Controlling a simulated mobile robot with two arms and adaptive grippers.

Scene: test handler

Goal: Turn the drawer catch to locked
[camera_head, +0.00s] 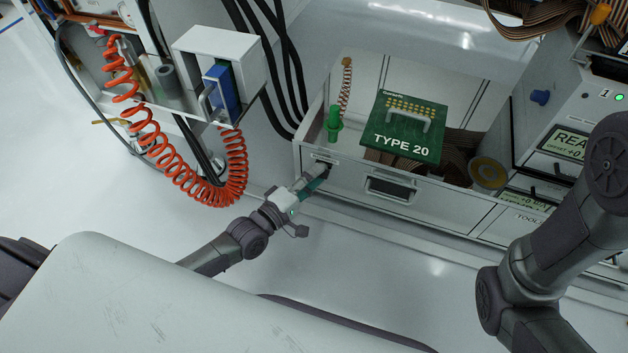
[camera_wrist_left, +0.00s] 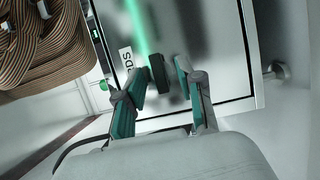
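The drawer (camera_head: 345,188) has a pale grey front with a recessed dark handle (camera_head: 390,188). The drawer catch (camera_wrist_left: 158,72) is a small dark bar on that front, beside a white label ending in "DS". In the wrist view it lies between the fingertips of my left gripper (camera_wrist_left: 160,70), with a gap visible at least on the right side. Contact on the left side is unclear. In the head view my left gripper (camera_head: 318,178) is at the front's upper left corner and largely hides the catch. My right gripper is out of view; only my right arm shows.
A red coiled hose (camera_head: 228,185) hangs left of my left arm. Display panels (camera_head: 562,145) stand right. Floor in front is clear.

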